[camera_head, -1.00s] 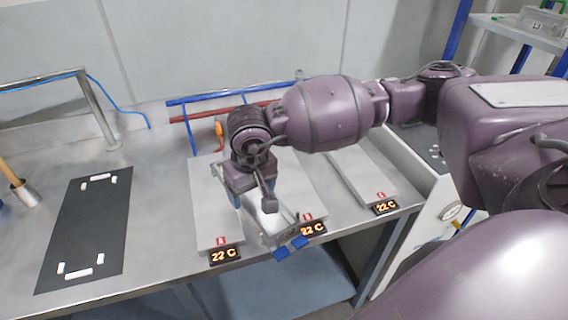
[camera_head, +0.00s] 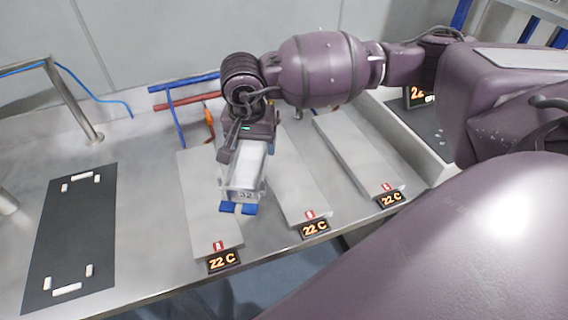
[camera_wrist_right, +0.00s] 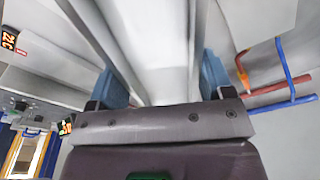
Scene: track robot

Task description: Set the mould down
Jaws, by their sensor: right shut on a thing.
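The mould (camera_head: 247,168) is a long grey metal tray, pale inside, with a small numbered label and blue tabs on its near end. My right gripper (camera_head: 250,138) is shut on its far end and holds it over the right side of the left heating plate (camera_head: 197,195), pointing to the front edge. Its height over the plate is hard to judge. In the right wrist view the mould's long walls (camera_wrist_right: 193,45) run away between the blue fingers (camera_wrist_right: 165,82). My left gripper is not in view.
A middle plate (camera_head: 308,195) and a right plate (camera_head: 362,160) lie bare, each plate with a 22 C display at its front. A black mat (camera_head: 70,235) with white corner marks lies left. Blue and red pipes (camera_head: 183,95) run behind.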

